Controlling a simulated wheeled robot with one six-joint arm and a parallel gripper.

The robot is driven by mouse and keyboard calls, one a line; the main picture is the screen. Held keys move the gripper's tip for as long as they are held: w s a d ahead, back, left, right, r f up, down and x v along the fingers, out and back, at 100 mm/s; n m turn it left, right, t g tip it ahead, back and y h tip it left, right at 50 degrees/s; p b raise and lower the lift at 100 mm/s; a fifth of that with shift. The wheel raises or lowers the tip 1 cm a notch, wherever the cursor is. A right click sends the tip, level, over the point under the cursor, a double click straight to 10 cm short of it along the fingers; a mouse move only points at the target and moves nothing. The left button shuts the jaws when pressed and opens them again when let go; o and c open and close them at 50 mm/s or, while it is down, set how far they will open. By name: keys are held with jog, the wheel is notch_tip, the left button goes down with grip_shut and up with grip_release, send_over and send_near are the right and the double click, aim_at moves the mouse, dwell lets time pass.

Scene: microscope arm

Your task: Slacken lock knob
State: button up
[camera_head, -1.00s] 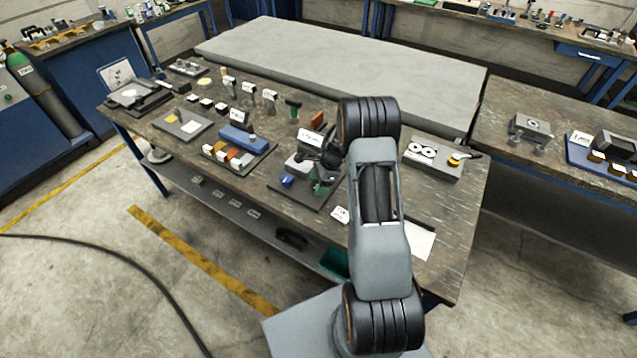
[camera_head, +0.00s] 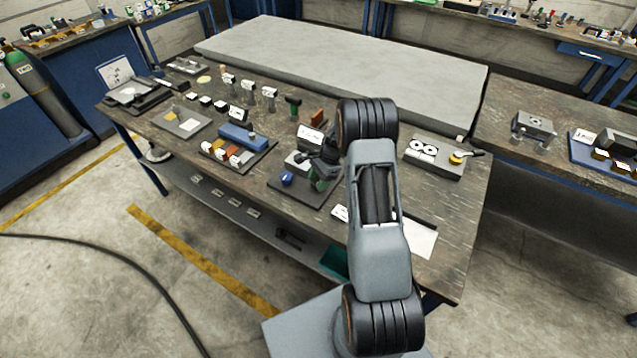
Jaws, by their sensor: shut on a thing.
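A fixture on a dark base plate (camera_head: 291,198) stands near the bench's front edge, left of my arm. It carries a blue knob (camera_head: 287,179) at the front left, a light grey block (camera_head: 296,160) and a green upright part (camera_head: 320,184). My dark gripper (camera_head: 310,157) is at the fixture, above and to the right of the blue knob, and looks apart from it. It is shut on a small part there. The fingertips are too small and dark to tell which part, and I cannot make out a separate lock knob.
A blue block on a tray (camera_head: 240,137) with coloured pieces stands left of the fixture. A labelled white card (camera_head: 311,135) is behind it. A grey box with white discs (camera_head: 424,149) is at right. A white sheet (camera_head: 421,241) lies at the front right.

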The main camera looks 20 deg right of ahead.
jog(key=n+g+b, duration=0.1)
jog(key=n, duration=0.2)
jog(key=n+g+h+b, duration=0.1)
jog(key=n, duration=0.2)
jog(key=shift+w+f+n+b, duration=0.1)
jog(key=shift+w+n+b, duration=0.05)
jog(key=shift+n+b, duration=0.2)
jog(key=n+h, duration=0.1)
jog(key=n, duration=0.1)
jog(key=n+g+b, duration=0.1)
jog(key=n, duration=0.2)
jog(key=shift+a+n+g+h, duration=0.1)
jog(key=shift+n+g+h, duration=0.2)
jog(key=shift+n+h, duration=0.1)
jog(key=o, duration=0.9)
jog(key=b+v, duration=0.1)
jog(key=v, duration=1.3)
jog(key=shift+w+a, duration=0.1)
